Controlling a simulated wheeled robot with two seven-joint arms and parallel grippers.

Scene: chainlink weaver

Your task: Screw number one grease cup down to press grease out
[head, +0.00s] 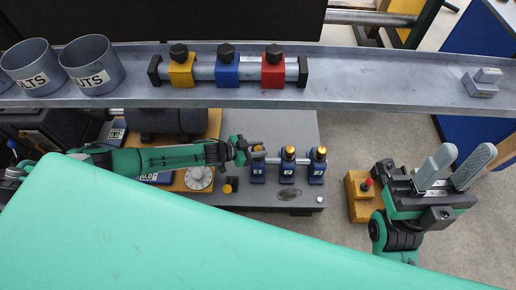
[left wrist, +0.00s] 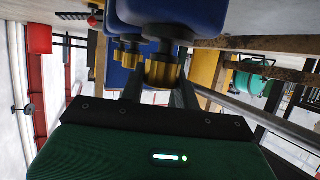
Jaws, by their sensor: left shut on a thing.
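Three blue blocks with brass grease cups stand in a row on the grey bench plate in the head view: the left one (head: 258,168), the middle one (head: 288,153) and the right one (head: 318,153). Their number labels are too small to read surely. My left gripper (head: 252,148) reaches in from the left and is shut on the leftmost brass cup. In the left wrist view that brass cup (left wrist: 163,73) sits between my fingers, under its blue block (left wrist: 165,18). My right gripper (head: 455,167) is open and empty at the right, far from the cups.
A grey shelf (head: 390,80) crosses above the bench, with two labelled buckets (head: 90,65) and yellow, blue and red clamped blocks (head: 228,68). A dial (head: 199,178) lies left of the cups. A yellow box (head: 360,200) with a red knob stands beside my right gripper.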

